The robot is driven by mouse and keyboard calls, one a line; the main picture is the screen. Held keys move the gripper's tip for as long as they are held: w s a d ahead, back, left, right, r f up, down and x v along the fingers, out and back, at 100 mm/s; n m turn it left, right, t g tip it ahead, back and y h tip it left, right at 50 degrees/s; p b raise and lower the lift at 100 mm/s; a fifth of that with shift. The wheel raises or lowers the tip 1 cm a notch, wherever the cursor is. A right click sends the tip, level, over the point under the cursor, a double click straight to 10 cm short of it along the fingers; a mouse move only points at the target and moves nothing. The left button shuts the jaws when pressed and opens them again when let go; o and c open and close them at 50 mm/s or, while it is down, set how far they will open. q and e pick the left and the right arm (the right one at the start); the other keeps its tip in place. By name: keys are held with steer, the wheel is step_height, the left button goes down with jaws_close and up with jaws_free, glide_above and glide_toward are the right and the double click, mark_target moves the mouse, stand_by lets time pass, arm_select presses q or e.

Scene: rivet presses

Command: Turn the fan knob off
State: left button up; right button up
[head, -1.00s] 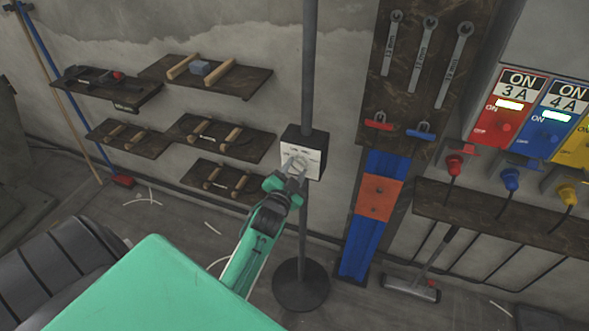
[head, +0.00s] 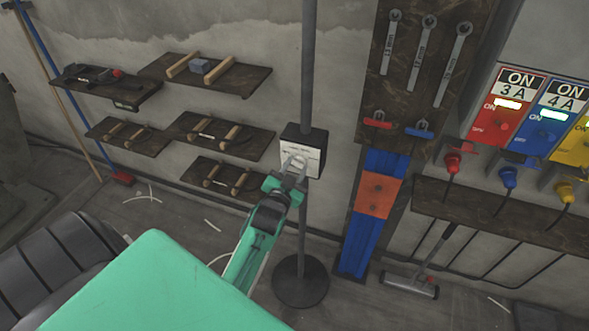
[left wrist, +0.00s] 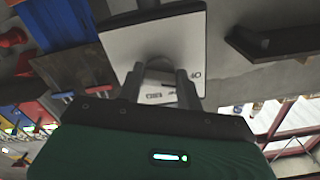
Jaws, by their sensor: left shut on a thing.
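The fan control box (head: 304,152) is a dark box with a white face, mounted on a grey pole in the middle of the head view. My left gripper (head: 294,163) reaches up to the white face with its fingers shut on the fan knob, which the fingers mostly hide. In the left wrist view the white panel (left wrist: 135,60) fills the upper middle, and my gripper (left wrist: 168,82) has its two fingers against it, with dark print between and beside them. I cannot make out the knob's pointer. My right gripper is not in view.
The pole stands on a round dark base (head: 300,281). Wooden shelves (head: 205,80) with handles are on the wall to the left. A wrench board (head: 400,100) and red, blue and yellow switch boxes (head: 497,120) are to the right.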

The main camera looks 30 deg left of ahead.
arm_select(q)
steer(key=shift+f, duration=0.1)
steer(key=o, duration=1)
steer(key=shift+b+v, duration=1.95)
steer(key=shift+v, duration=5)
steer(key=shift+a, duration=0.1)
